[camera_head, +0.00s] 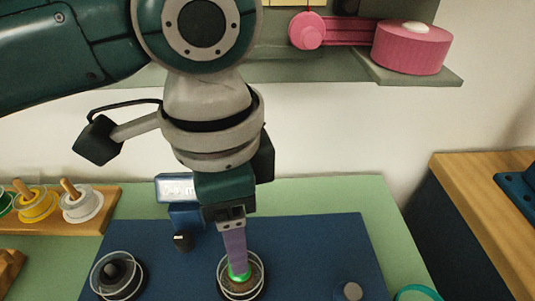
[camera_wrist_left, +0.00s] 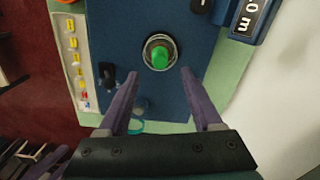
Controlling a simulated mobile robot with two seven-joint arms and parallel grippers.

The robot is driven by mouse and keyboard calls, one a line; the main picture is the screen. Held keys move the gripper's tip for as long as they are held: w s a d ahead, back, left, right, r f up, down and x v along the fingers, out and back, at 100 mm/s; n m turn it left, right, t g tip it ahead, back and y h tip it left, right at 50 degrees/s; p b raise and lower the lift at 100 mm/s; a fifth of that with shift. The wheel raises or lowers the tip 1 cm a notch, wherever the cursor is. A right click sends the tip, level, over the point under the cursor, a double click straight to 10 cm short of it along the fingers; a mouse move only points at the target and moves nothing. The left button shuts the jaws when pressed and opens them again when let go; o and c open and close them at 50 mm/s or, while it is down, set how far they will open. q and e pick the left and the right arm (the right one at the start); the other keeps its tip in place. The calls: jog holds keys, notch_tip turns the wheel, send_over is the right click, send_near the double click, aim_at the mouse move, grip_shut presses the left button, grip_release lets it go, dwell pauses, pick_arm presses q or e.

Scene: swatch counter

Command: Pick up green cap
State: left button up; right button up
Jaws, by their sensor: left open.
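The green cap (camera_wrist_left: 160,55) sits upright in a round metallic-rimmed holder on the blue mat (camera_wrist_left: 182,20). In the head view the cap (camera_head: 240,277) shows as a bright green patch at the lower end of my left gripper's purple fingers. My left gripper (camera_head: 238,268) points down over the holder (camera_head: 224,291), its fingers seen edge-on. In the left wrist view the two purple fingertips (camera_wrist_left: 159,74) are spread apart with nothing between them, and the cap shows just beyond them. Contact with the cap cannot be told. My right gripper is out of view.
A dark knob in a clear ring (camera_head: 112,272) stands left on the mat, a grey disc (camera_head: 352,291) and teal ring (camera_head: 417,292) right. A labelled blue block (camera_head: 178,188) is behind my gripper. A wooden rack (camera_head: 103,211) holds coloured pieces at left. A pink drum (camera_head: 411,50) sits on the shelf.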

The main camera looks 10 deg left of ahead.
aim_at(241, 278)
pick_arm(q)
notch_tip(241, 278, down, 7)
jog(key=shift+f+b, duration=0.15)
jog(key=shift+b, duration=0.4)
jog(key=shift+c, duration=0.3)
grip_shut()
